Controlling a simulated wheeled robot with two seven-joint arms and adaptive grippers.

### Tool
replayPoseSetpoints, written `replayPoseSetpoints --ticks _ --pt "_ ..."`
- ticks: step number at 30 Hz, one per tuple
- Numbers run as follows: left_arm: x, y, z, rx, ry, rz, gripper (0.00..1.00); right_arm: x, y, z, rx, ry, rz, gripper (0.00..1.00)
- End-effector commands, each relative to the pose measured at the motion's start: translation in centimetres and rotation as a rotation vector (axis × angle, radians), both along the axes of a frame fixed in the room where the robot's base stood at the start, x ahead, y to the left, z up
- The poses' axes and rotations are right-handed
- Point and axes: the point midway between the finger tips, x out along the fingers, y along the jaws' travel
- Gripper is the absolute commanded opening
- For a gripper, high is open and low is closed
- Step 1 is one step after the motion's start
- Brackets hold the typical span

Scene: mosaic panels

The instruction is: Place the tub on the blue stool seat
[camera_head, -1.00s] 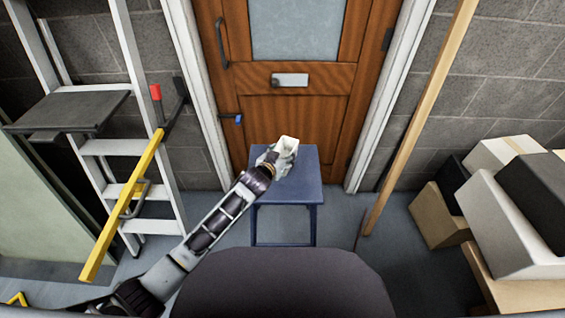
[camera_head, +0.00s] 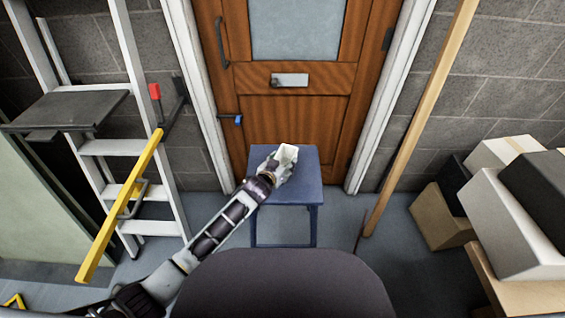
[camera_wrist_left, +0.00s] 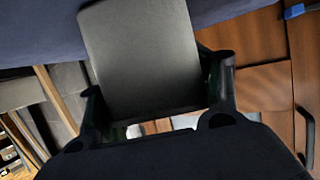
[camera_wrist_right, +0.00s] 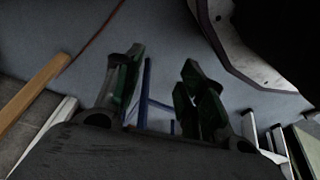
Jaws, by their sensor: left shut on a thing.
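The tub (camera_head: 288,153) is small and white in the head view, held over the blue stool seat (camera_head: 304,180). My left gripper (camera_head: 276,166) is shut on it, reaching in from the left. In the left wrist view the tub (camera_wrist_left: 140,60) looks grey in shadow, gripped between both fingers, with the blue seat (camera_wrist_left: 40,30) behind it. I cannot tell whether the tub touches the seat. My right gripper (camera_wrist_right: 160,95) shows only in the right wrist view; its fingers are apart, with nothing between them. The stool's legs show beyond them.
A wooden door (camera_head: 295,125) stands behind the stool. A ladder (camera_head: 130,147) and a yellow bar (camera_head: 120,210) are at left. A wooden pole (camera_head: 415,120) leans at right, near stacked boxes (camera_head: 510,225). The rest of the seat looks clear.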

Motion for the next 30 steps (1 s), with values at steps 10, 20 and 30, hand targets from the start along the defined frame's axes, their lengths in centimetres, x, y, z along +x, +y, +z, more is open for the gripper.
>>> replayPoseSetpoints --ticks 10,20,30 --pt "0.0 0.0 -0.1 0.000 0.001 0.000 0.89 0.1 0.1 0.2 0.001 0.000 0.000 0.40" --pt "0.0 0.0 -0.1 0.000 0.000 0.000 0.89 0.1 0.1 0.2 0.001 -0.001 0.000 0.40" --pt "-1.3 0.5 0.6 -0.001 0.001 -0.001 0.89 -0.3 -0.2 -0.7 -0.001 -0.002 -0.002 0.40"
